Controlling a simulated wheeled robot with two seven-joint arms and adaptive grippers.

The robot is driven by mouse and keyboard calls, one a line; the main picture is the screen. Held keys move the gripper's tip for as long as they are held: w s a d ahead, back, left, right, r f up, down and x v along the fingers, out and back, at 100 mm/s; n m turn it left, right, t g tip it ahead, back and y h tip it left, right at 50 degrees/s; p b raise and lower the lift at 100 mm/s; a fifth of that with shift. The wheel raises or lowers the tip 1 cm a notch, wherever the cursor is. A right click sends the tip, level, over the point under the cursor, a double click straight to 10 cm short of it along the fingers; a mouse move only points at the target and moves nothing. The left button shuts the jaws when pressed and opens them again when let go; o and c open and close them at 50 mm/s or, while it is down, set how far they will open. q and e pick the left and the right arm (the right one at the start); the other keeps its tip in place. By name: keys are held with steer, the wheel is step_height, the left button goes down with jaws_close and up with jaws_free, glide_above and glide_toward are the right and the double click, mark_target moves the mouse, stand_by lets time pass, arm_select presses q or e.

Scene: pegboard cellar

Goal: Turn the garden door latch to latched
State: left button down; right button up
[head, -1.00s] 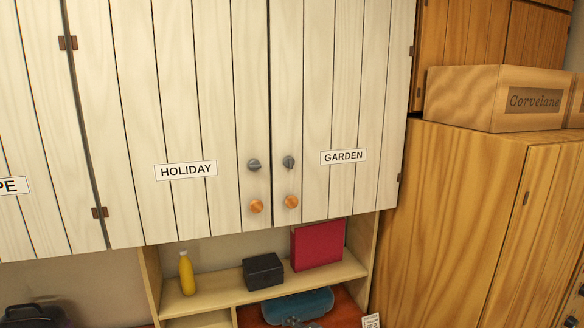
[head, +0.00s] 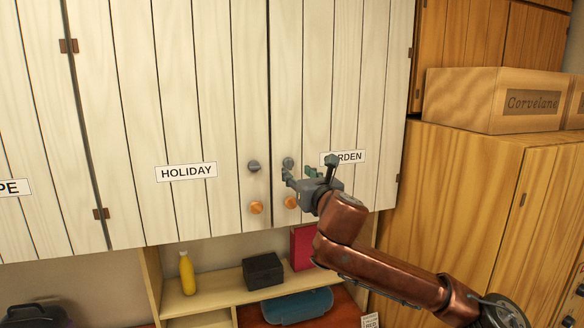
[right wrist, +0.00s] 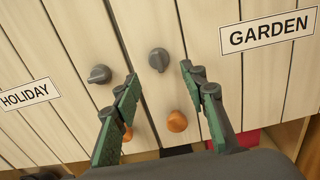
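The garden door (head: 372,90) is a closed white plank door with a GARDEN label (right wrist: 266,32). Its grey latch knob (head: 288,163) sits left of the label, above an orange round knob (head: 290,202). In the right wrist view the grey latch (right wrist: 159,60) lies ahead of and between my fingertips, not touched; its raised grip looks close to upright. My right gripper (head: 308,170) is open and empty in front of the door, its fingers also showing in the right wrist view (right wrist: 158,80). My left gripper is not in view.
The holiday door (head: 170,80) beside it has its own grey latch (head: 254,166) and orange knob (head: 256,207) close by. Below, a shelf holds a yellow bottle (head: 187,273), a black box (head: 263,271) and a red box (head: 302,246). A wooden cabinet (head: 450,210) stands right.

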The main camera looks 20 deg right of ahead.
mark_target(291, 167)
steer(key=w+p, duration=0.1)
steer(key=w, duration=0.5)
steer(key=shift+a, duration=0.15)
steer(key=shift+s, duration=0.1)
steer(key=shift+c, duration=0.3)
jaws_close()
